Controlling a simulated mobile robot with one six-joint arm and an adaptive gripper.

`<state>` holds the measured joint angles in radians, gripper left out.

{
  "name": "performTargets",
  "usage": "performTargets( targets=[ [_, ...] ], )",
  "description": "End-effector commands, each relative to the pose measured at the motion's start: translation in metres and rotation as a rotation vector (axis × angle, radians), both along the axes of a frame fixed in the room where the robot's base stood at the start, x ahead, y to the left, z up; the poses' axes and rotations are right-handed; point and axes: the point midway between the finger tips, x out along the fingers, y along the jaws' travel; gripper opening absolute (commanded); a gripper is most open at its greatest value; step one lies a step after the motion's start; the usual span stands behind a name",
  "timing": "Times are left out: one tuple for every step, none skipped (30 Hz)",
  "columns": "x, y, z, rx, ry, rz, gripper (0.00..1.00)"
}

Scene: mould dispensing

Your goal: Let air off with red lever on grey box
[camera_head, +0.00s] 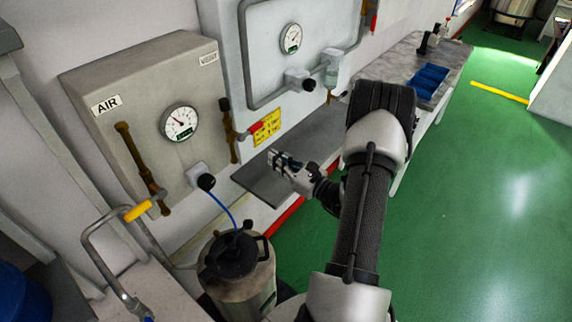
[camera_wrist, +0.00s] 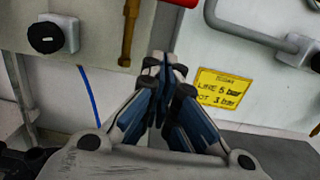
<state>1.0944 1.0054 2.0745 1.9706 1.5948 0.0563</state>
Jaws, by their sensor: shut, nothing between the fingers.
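The grey box (camera_head: 95,75) labelled AIR hangs on the wall at the left, with a round gauge (camera_head: 180,122) on its front. A brass pipe (camera_head: 229,130) runs down its right side near a VENT label. The red lever (camera_head: 255,128) sticks out to the right from the lower part of this pipe. In the wrist view only part of the red lever (camera_wrist: 181,2) shows, cut off by the top edge. My gripper (camera_head: 277,156) is shut and empty, below and to the right of the red lever and apart from it. Its fingertips (camera_wrist: 164,66) meet in the wrist view.
A yellow lever (camera_head: 138,211) sits on the box's left pipe. A black knob (camera_head: 206,182) with a blue hose leads to a metal canister (camera_head: 238,275) below. A yellow sign (camera_head: 267,126) is on the wall panel. A grey shelf (camera_head: 262,182) lies under my gripper.

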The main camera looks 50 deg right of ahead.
Motion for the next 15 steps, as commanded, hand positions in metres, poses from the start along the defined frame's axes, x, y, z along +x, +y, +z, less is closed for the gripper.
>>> performTargets(
  targets=[
    [0.013, 0.003, 0.001, -0.001, -0.001, 0.006, 0.0],
    [0.019, 0.004, 0.001, -0.001, -0.002, 0.006, 0.0],
    [0.028, 0.003, 0.002, -0.002, -0.002, 0.005, 0.0],
    [0.034, 0.004, 0.002, -0.002, -0.001, 0.006, 0.0],
    [0.039, 0.005, 0.002, -0.001, -0.001, 0.004, 0.0],
    [0.045, 0.005, 0.005, -0.002, -0.002, 0.003, 0.0],
    [0.044, 0.003, 0.014, -0.004, -0.003, 0.001, 0.0],
    [0.044, 0.003, 0.019, -0.004, -0.003, 0.0, 0.0],
    [0.045, 0.003, 0.024, -0.003, -0.003, 0.0, 0.0],
    [0.046, 0.004, 0.028, -0.002, -0.003, 0.0, 0.0],
    [0.046, 0.003, 0.031, -0.002, -0.002, 0.0, 0.0],
    [0.047, 0.003, 0.034, -0.002, -0.002, 0.0, 0.0],
    [0.047, 0.003, 0.037, -0.002, -0.001, 0.0, 0.0],
    [0.048, 0.003, 0.038, -0.002, -0.001, -0.001, 0.0],
    [0.048, 0.004, 0.04, -0.001, -0.001, -0.001, 0.0]
  ],
)
